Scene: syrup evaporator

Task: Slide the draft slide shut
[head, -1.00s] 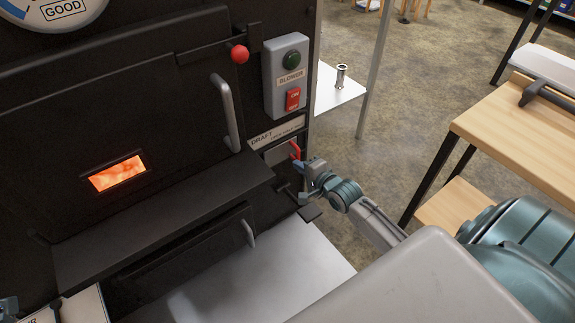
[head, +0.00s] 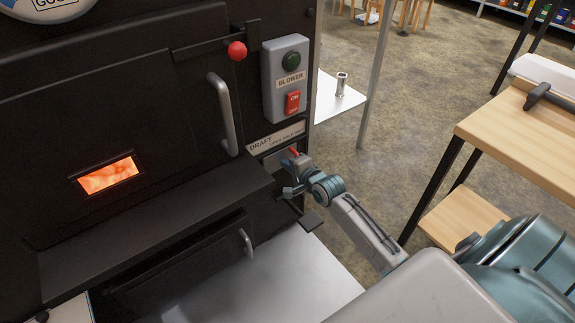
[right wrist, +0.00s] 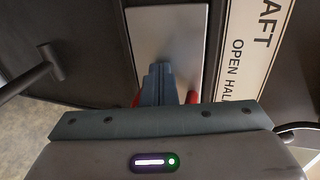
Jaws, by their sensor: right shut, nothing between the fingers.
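The draft slide (head: 273,158) is a light metal plate below the DRAFT label on the black evaporator front. Its red handle (head: 294,152) shows just above my right gripper. My right gripper (head: 289,164) is shut and empty, right at the slide's handle. In the right wrist view, the closed fingers (right wrist: 157,82) lie in front of the grey slide plate (right wrist: 168,35), with red showing on both sides of them. The fingers hide the handle's middle, and I cannot tell whether they touch it. My left gripper is not in view.
The DRAFT label (head: 277,136) and blower box (head: 287,78) are above the slide. A dark ledge (head: 155,235) and door handle (head: 223,115) are to the left. A wooden table (head: 525,140) stands at right, with open floor between.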

